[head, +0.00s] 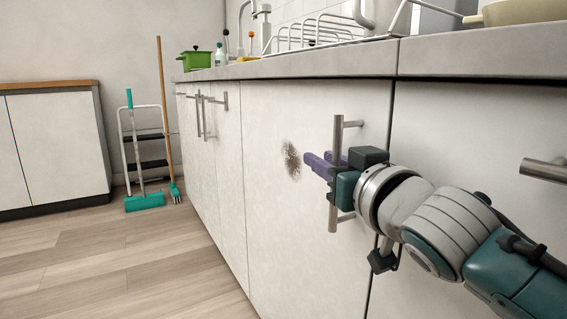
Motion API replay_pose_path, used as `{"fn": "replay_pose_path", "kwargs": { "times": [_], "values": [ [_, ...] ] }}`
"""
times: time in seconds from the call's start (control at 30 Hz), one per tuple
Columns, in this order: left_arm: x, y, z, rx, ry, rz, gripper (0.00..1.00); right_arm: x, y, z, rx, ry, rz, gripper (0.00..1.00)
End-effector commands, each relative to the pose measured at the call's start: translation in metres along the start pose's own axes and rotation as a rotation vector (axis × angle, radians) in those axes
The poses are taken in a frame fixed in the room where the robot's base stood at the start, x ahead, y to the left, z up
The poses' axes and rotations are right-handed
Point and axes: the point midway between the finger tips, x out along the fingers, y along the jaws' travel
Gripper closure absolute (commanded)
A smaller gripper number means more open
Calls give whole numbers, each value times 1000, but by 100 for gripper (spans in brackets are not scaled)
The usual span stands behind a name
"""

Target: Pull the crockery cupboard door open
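The white cupboard door (275,225) under the worktop stands closed, flush with the fronts beside it. It has a dark speckled stain. Its vertical metal bar handle (334,215) is near its right edge. My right gripper (319,163) comes in from the right at the handle's middle, and its purple fingers reach past the bar toward the door. The fingers appear to lie on either side of the bar, but whether they press on it cannot be told. The gripper body hides part of the handle. My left gripper is not in view.
The worktop (340,66) overhangs the doors and carries a dish rack (315,32) and a green pot (196,60). Farther doors have bar handles (205,118). A broom (163,110) and step stool (147,137) stand at the back. The floor (120,262) left is clear.

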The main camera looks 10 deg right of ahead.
Motion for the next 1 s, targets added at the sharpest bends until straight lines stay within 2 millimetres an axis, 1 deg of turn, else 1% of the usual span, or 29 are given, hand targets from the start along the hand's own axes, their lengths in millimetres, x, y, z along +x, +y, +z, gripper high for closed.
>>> {"fn": "replay_pose_path", "kwargs": {
  "times": [0.07,0.1,0.33,1.0],
  "values": [
    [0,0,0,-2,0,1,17,0,0,0,0,0,0,72],
    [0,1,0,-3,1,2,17,0,0,0,0,0,0,74],
    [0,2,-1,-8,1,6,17,0,0,0,0,1,0,100],
    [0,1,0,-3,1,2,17,0,0,0,0,1,0,100]
  ]
}}
